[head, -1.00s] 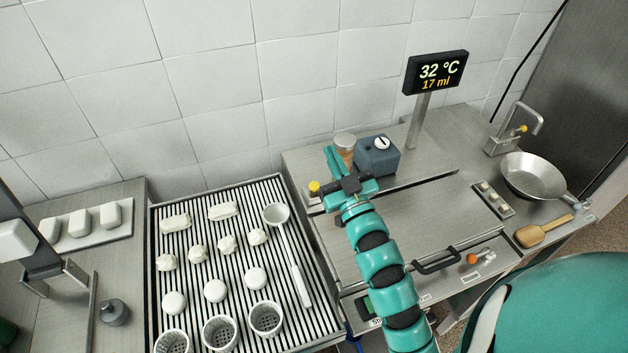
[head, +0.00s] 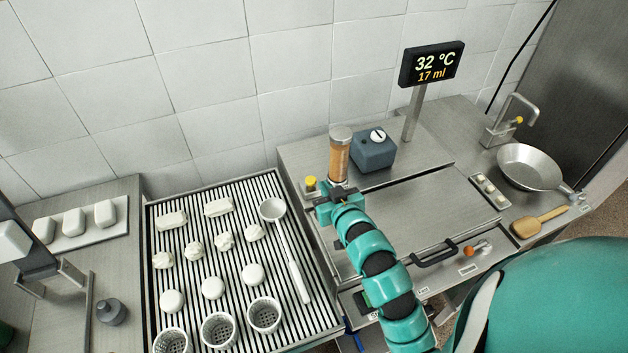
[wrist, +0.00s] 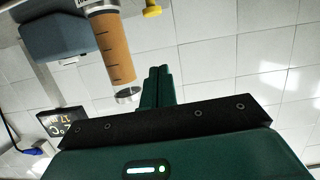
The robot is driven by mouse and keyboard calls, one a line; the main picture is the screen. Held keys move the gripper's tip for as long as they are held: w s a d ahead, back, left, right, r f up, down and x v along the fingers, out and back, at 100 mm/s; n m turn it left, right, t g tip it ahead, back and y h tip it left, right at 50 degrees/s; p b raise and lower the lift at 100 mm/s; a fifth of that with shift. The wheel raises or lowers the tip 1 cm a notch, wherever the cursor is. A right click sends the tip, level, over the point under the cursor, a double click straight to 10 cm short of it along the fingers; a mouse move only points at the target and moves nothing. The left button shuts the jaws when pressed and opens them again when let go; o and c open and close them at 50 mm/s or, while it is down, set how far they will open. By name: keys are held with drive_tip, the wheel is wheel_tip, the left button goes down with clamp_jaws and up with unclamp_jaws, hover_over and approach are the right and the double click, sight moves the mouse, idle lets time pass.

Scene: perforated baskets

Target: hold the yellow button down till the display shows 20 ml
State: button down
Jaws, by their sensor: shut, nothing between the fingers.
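The yellow button (head: 311,183) stands at the left end of the steel counter's back ledge, left of the amber graduated cylinder (head: 339,156). The button also shows at the top of the wrist view (wrist: 152,11), with the cylinder (wrist: 112,45) to its left. My gripper (head: 336,193) is in front of the cylinder, to the right of the button. In the wrist view its fingers (wrist: 158,72) are shut, empty and apart from the button. The display (head: 432,64) on its post reads 32 °C and 17 ml; it appears upside down in the wrist view (wrist: 62,122).
A blue-grey box with a white dial (head: 373,149) stands right of the cylinder. A slatted tray (head: 325,318) with white pieces, small baskets and a ladle lies to the left. A pan (head: 530,166) and wooden spatula (head: 540,222) are at the right.

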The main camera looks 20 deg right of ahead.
drive_tip(key=shift+w+f, duration=0.1)
drive_tip(key=b, duration=0.3)
hover_over(311, 182)
drive_tip(key=s, duration=0.2)
drive_tip(key=shift+w+f, duration=0.25)
drive_tip(key=shift+f, duration=0.8)
wheel_tip(311, 182, down, 3)
drive_tip(key=shift+w+p, duration=0.1)
drive_tip(key=shift+p, duration=0.5)
drive_tip(key=shift+d+f, duration=0.1)
drive_tip(key=shift+f, duration=0.65)
